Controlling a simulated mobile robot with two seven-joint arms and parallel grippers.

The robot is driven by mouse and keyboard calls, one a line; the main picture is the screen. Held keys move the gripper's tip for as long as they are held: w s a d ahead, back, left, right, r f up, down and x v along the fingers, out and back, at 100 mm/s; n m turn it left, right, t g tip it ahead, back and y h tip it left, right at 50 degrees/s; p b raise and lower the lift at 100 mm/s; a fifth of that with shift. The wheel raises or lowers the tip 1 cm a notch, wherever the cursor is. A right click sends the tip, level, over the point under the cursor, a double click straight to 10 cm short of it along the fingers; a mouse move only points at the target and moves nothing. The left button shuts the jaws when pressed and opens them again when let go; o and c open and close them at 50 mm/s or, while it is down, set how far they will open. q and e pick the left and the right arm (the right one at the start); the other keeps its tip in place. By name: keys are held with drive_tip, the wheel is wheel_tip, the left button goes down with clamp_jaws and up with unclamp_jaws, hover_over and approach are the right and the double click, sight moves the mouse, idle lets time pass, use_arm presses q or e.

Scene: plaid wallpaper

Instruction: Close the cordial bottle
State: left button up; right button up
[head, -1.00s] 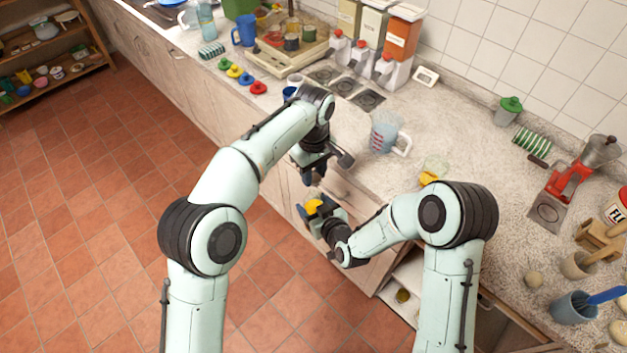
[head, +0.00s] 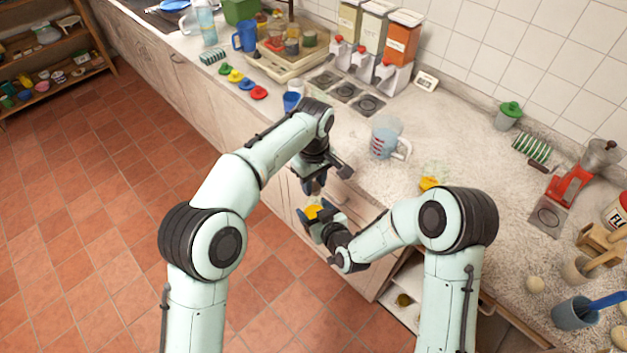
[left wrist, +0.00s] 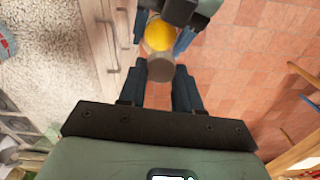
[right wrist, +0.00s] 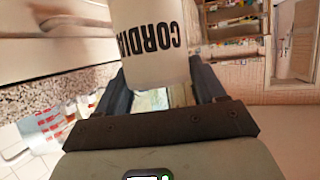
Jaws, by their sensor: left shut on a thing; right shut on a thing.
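The cordial bottle (right wrist: 152,42) is pale with dark "CORDIAL" lettering, seen close up in the right wrist view. My right gripper (head: 318,224) is shut on it, in front of the counter over the floor. Its yellow round end (head: 313,211) shows in the head view and in the left wrist view (left wrist: 158,34). My left gripper (head: 314,189) is just above that end, fingers pointing down. It is shut on a small grey-brown round piece, apparently a cap (left wrist: 160,69). The cap looks close to the yellow end; I cannot tell if they touch.
The counter beside my grippers holds a measuring jug (head: 384,143) and a yellow item (head: 429,183). A blue cup (head: 291,102) stands near the counter's edge. Cabinet fronts are close to my grippers. The tiled floor (head: 110,220) to the left is clear.

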use_arm(q)
drive_tip(key=shift+f, duration=0.55)
